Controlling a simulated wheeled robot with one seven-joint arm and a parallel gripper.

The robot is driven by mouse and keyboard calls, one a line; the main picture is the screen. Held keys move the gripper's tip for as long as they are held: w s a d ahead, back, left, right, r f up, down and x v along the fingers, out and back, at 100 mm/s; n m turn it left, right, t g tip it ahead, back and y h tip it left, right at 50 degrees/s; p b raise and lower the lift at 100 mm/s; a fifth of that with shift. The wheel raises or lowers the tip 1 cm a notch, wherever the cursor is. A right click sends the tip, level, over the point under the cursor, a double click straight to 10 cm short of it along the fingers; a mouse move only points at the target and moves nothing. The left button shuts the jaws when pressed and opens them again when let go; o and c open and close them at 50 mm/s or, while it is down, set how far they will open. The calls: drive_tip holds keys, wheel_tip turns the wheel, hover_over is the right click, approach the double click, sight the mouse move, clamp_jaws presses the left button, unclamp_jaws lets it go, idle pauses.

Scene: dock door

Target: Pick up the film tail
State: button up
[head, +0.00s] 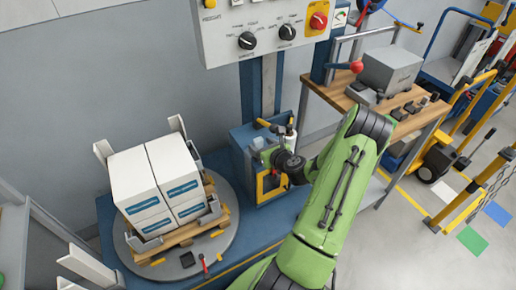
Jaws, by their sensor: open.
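I cannot make out the film tail for certain. A small pale, clear-looking piece (258,143) shows at the top of the blue wrapper carriage (243,150), and I cannot tell if it is the tail. My gripper (276,160) is at the carriage's right side, close to its yellow-edged opening. It is open, with its fingers small and partly hidden by my wrist. I see nothing held in it. The pallet load of white boxes (139,182) stands on the round turntable (222,245), left of my gripper.
A control panel (262,30) with knobs and a red switch is above the carriage. A wooden-topped bench (340,97) with a grey box (391,69) stands to the right. A yellow chain barrier (470,205) is further right. Open floor lies at the lower right.

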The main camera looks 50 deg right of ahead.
drive_tip(key=x, duration=0.4)
drive_tip(key=shift+w+b, duration=0.3)
drive_tip(key=shift+a+r, duration=0.1)
drive_tip(key=c, duration=1)
